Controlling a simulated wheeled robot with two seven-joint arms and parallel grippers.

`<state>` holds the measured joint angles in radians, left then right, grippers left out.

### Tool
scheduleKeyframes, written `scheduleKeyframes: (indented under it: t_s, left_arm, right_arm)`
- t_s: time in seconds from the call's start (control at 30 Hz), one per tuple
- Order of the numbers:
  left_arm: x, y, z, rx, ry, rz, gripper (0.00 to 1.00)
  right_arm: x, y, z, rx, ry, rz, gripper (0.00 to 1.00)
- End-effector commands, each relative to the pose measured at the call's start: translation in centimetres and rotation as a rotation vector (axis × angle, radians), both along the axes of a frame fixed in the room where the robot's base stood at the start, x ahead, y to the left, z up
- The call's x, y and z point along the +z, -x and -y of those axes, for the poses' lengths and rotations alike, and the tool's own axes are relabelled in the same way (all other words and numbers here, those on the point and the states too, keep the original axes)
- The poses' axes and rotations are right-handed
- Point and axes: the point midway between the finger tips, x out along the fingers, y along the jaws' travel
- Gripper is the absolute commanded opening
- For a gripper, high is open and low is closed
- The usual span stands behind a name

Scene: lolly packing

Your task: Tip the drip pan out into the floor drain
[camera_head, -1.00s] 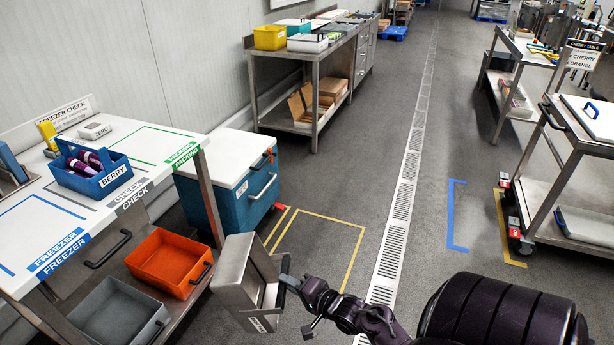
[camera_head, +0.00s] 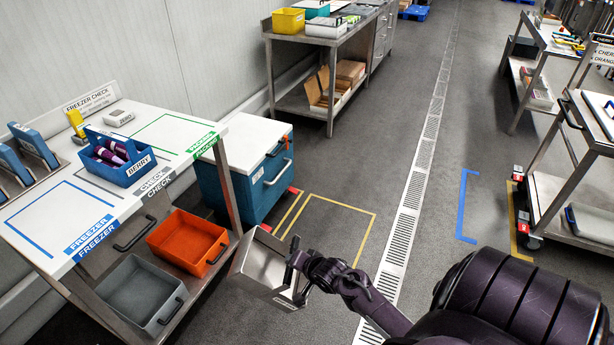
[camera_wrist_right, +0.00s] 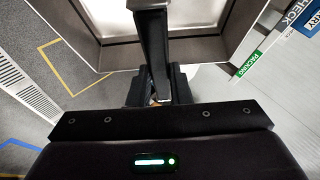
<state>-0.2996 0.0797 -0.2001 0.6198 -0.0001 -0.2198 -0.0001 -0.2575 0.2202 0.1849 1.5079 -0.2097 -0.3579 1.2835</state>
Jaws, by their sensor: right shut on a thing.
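The drip pan (camera_head: 258,263) is a rectangular steel pan with a label and a handle, hanging in the air beside the left table's lower shelf. My right gripper (camera_head: 296,262) is shut on its handle at the pan's right side. In the wrist view the gripper (camera_wrist_right: 158,88) grips the dark handle, and the pan's rim and pale inside (camera_wrist_right: 205,12) show beyond it. The floor drain (camera_head: 408,215) is a long pale grated strip, right of the pan and partly behind my right arm. My left gripper is not in view.
The left table (camera_head: 75,185) holds a blue BERRY crate (camera_head: 120,172); orange (camera_head: 188,243) and grey (camera_head: 142,290) bins sit below. A blue cooler (camera_head: 262,185) stands behind the pan. A cart (camera_head: 570,190) stands at right. The floor around the drain is clear.

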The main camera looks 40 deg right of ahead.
Motion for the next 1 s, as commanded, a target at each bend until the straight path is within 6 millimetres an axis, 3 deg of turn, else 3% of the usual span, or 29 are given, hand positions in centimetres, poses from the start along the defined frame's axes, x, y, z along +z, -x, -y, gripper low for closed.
scheduleKeyframes:
  t_s: [0.5,1.0]
  left_arm:
    - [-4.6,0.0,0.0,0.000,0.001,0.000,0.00]
    - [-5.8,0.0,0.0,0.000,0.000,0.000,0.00]
  right_arm:
    - [-3.4,-4.5,-3.4,0.003,0.299,-0.352,0.00]
    - [-5.8,-6.0,-4.8,-0.001,0.459,-0.559,0.00]
